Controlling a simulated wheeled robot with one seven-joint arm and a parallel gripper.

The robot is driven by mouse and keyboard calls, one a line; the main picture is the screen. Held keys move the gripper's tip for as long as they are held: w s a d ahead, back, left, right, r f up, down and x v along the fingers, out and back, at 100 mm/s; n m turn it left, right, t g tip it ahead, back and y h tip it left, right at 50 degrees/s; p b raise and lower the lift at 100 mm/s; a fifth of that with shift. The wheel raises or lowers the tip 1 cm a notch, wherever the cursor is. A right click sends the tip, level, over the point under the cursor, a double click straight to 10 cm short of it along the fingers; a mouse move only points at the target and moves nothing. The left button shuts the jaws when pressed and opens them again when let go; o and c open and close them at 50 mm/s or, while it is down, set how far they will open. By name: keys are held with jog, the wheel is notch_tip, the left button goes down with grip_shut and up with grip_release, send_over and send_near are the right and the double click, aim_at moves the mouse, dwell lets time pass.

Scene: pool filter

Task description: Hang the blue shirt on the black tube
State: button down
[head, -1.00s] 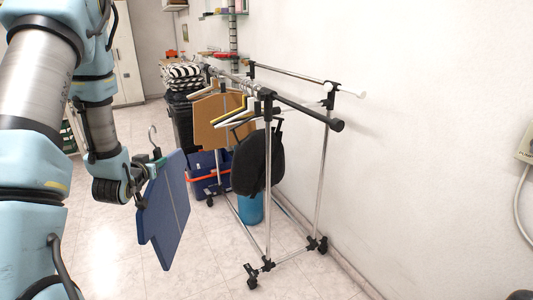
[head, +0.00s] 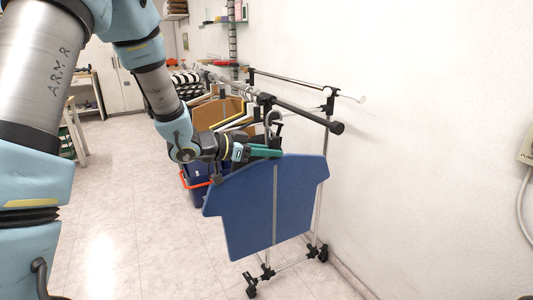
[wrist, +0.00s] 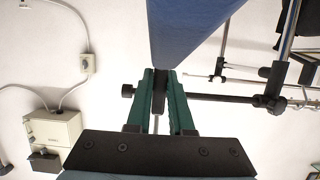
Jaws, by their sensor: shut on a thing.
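The blue shirt (head: 268,205) is a flat blue board in shirt shape with a grey stripe. It hangs upright from a hanger with a hook (head: 272,124) at its top. My gripper (head: 262,152) is shut on the hanger just above the shirt's collar; the wrist view shows the green fingers (wrist: 160,100) closed on a dark piece beside the blue shirt (wrist: 185,30). The black tube (head: 308,116) sticks out from the clothes rack toward the right and front. The hook appears just below and left of the tube in the head view; I cannot tell the depth gap.
The wheeled clothes rack (head: 323,190) stands along the white wall, partly hidden by the shirt. Other hangers and a brown shirt (head: 208,113) hang farther back. A wall box (wrist: 52,132) with cables is on the wall.

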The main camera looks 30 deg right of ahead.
jog(key=b, duration=0.1)
send_near(314, 155)
jog(key=d, duration=0.1)
jog(key=d+r, duration=0.1)
jog(key=d, duration=0.3)
jog(key=shift+r, duration=0.35)
jog(key=shift+d, duration=1.45)
jog(key=shift+d+p, duration=0.35)
jog(key=shift+s+d+f, duration=0.1)
jog(key=shift+d+f, duration=0.05)
jog(key=shift+f, duration=0.2)
jog(key=shift+d+f+b, duration=0.2)
jog(key=shift+f+b, duration=0.1)
jog(key=shift+b, duration=0.1)
jog(key=shift+d+f, duration=0.15)
jog(key=shift+f, duration=0.3)
dwell(0.4)
jog(key=shift+d+f+b, duration=0.15)
jog(key=shift+f+b, duration=0.15)
jog(key=shift+b, duration=0.15)
jog(key=shift+f, duration=0.3)
